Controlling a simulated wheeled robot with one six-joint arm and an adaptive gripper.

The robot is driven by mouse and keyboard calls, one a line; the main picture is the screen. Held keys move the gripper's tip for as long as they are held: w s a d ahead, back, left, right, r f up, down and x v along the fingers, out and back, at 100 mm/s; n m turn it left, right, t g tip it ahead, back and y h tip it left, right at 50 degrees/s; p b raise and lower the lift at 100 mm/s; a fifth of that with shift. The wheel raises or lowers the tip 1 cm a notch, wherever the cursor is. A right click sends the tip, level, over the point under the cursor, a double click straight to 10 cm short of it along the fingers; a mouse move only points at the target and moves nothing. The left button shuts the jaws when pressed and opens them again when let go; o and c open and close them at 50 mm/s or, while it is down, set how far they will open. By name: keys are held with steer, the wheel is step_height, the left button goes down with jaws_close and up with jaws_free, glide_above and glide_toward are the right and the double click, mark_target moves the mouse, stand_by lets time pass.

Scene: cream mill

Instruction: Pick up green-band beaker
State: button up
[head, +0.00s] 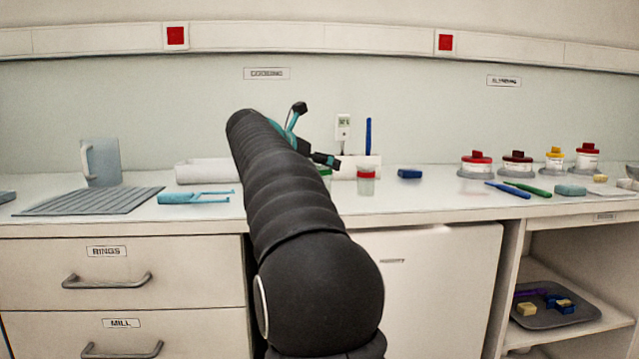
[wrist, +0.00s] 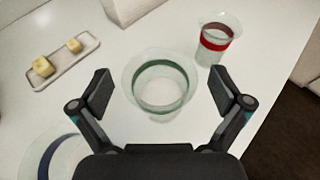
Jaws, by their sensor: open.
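The green-band beaker (wrist: 160,92) is a clear beaker with a green band, upright on the white counter in the wrist view. My gripper (wrist: 168,96) is open, with one finger on each side of the beaker and a gap on both sides. In the head view my arm hides most of the beaker; a sliver of its green band (head: 326,173) shows beside the gripper (head: 328,160).
A red-band beaker (wrist: 214,42) stands close by; it also shows in the head view (head: 366,183). A small tray (wrist: 62,66) with two yellowish blocks and a blue-band vessel (wrist: 50,160) lie left. A white box (wrist: 130,8) is behind.

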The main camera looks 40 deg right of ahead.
steer(key=shift+w+d+f, duration=0.1)
steer(key=shift+d+f, duration=0.1)
steer(key=shift+d, duration=0.2)
steer(key=c, duration=1.2)
steer(key=shift+r, duration=0.1)
